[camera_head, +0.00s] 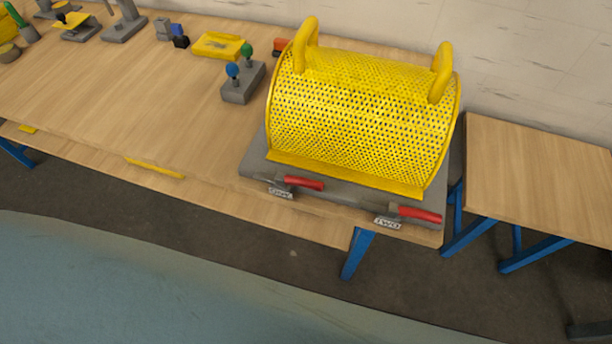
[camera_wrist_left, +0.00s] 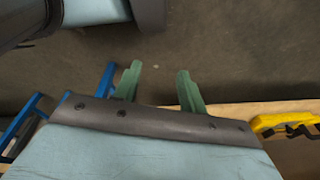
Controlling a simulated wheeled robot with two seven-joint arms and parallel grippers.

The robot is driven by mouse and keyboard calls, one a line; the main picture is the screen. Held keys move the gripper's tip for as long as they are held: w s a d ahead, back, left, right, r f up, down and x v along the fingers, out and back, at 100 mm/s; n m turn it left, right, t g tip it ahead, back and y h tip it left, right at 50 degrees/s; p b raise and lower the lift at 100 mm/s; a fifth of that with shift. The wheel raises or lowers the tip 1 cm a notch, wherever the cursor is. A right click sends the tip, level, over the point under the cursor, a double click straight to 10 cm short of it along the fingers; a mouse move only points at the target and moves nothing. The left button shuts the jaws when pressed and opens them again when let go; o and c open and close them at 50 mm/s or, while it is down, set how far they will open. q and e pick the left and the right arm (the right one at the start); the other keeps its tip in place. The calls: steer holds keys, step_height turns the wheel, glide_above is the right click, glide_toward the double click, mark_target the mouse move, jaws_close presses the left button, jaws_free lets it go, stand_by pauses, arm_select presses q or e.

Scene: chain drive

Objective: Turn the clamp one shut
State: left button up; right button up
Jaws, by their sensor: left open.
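A yellow perforated guard (camera_head: 360,115) with two yellow handles sits on a grey base plate (camera_head: 345,188) at the right end of the wooden bench. Clamp one (camera_head: 303,183) has a red handle and a label reading ONE (camera_head: 280,193) at the front left of the plate. Clamp two (camera_head: 418,214) has a red handle and a label reading TWO (camera_head: 387,222) at the front right. Both handles point right along the front edge. My left gripper (camera_wrist_left: 158,82) shows green fingers apart and empty in the left wrist view, over the bench edge and floor. No gripper shows in the head view.
A grey block with blue and green knobs (camera_head: 243,82) stands left of the guard. A yellow block (camera_head: 220,46) and several tools lie at the back left. A second table (camera_head: 540,175) stands at the right beyond a gap. The bench's middle left is clear.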

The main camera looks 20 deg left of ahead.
arm_select(q)
steer(key=w+d+r+m+t+p, duration=0.1)
steer(key=w+r+m+t+p, duration=0.3)
steer(key=w+r, duration=1.75)
steer(key=w+d+r+m+t, duration=0.1)
steer(key=w+r+t, duration=0.25)
steer(key=r, duration=0.55)
steer(key=w+d+r+t, duration=0.15)
steer(key=w+r, duration=0.25)
steer(key=r, duration=0.4)
steer(key=w+d+r+m+t+h, duration=0.2)
steer(key=w+r+m+t, duration=0.15)
steer(key=r, duration=0.25)
steer(key=w+d+r+m+t+h, duration=0.1)
steer(key=w+d+r+m+t, duration=0.15)
steer(key=r+m, duration=0.3)
steer(key=s+d+r+m+g+h, duration=0.2)
steer(key=d+r+m+g+h, duration=0.35)
steer(key=m, duration=0.55)
steer(key=s+d+r+m+g+h, duration=0.2)
steer(key=d+r+m+h, duration=0.2)
steer(key=d+m+h, duration=0.55)
steer(key=m+g+y, duration=0.8)
steer(key=m+y, duration=0.5)
steer(key=m, duration=0.4)
glide_toward(311, 183)
steer(key=p+x, duration=0.1)
steer(key=x, duration=0.7)
steer(key=shift+d+f, duration=0.1)
steer(key=shift+f, duration=0.25)
